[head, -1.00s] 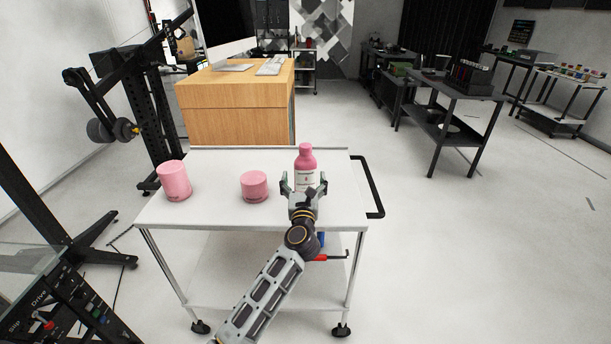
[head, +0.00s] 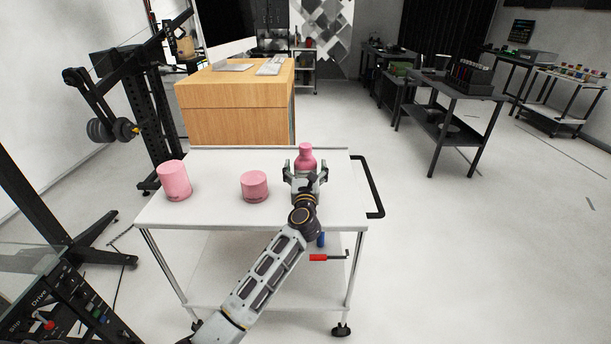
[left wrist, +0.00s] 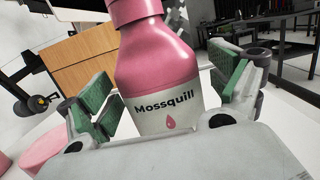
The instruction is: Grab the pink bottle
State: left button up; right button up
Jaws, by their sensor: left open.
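The pink bottle (head: 306,157) stands upright on the white cart top (head: 222,212), towards its right side. My left gripper (head: 305,175) is open, with its fingers on either side of the bottle and hiding its lower part in the head view. In the left wrist view the bottle (left wrist: 158,70) fills the middle, with its white "Mossquill" label facing me. The green finger pads of my left gripper (left wrist: 165,98) lie left and right of it, with a visible gap on the left. The bottle's base is hidden. My right gripper is in neither view.
A short pink container (head: 255,187) and a taller pink container (head: 174,181) stand on the cart left of the bottle. A black handle (head: 374,188) is on the cart's right end. A wooden desk (head: 238,105) stands behind the cart. The floor to the right is open.

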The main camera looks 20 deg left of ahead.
aim_at(305, 145)
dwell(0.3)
pick_arm(q)
jog(key=c, duration=1.4)
jog(key=shift+o, duration=0.2)
jog(key=shift+r, duration=0.2)
jog(key=shift+r, duration=0.6)
notch_tip(305, 145, up, 7)
jog(key=shift+p, duration=1.2)
jog(key=shift+r, duration=0.7)
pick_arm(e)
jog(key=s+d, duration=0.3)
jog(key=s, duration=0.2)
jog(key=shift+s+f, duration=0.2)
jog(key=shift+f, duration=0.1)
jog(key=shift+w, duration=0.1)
